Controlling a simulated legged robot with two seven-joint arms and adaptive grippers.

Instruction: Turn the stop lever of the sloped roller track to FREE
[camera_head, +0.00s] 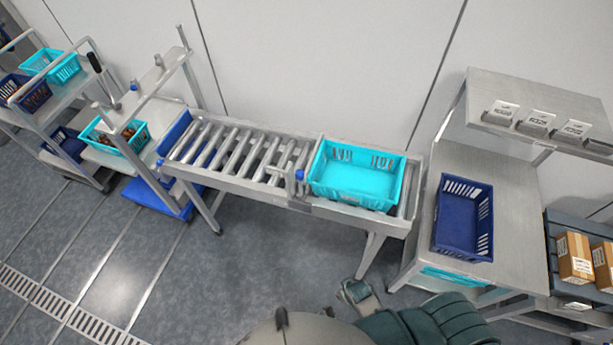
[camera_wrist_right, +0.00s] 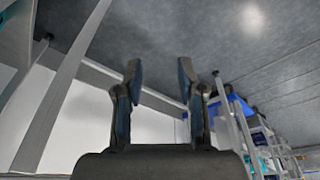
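The sloped roller track (camera_head: 232,152) runs across the middle of the head view. A light blue crate (camera_head: 360,178) sits on its right part. A small lever with a blue knob (camera_head: 299,174) stands at the front rail just left of the crate; its FREE marking cannot be read. My right gripper (camera_wrist_right: 159,82) shows in the right wrist view with its two fingers apart and nothing between them. No lever is seen between or near the fingers there. My left gripper is not in view.
A table with a dark blue crate (camera_head: 463,218) stands right of the track. A cart with a light blue crate of dates (camera_head: 123,134) stands to the left. Cardboard boxes (camera_head: 574,258) are at far right. The floor (camera_head: 270,245) before the track is clear.

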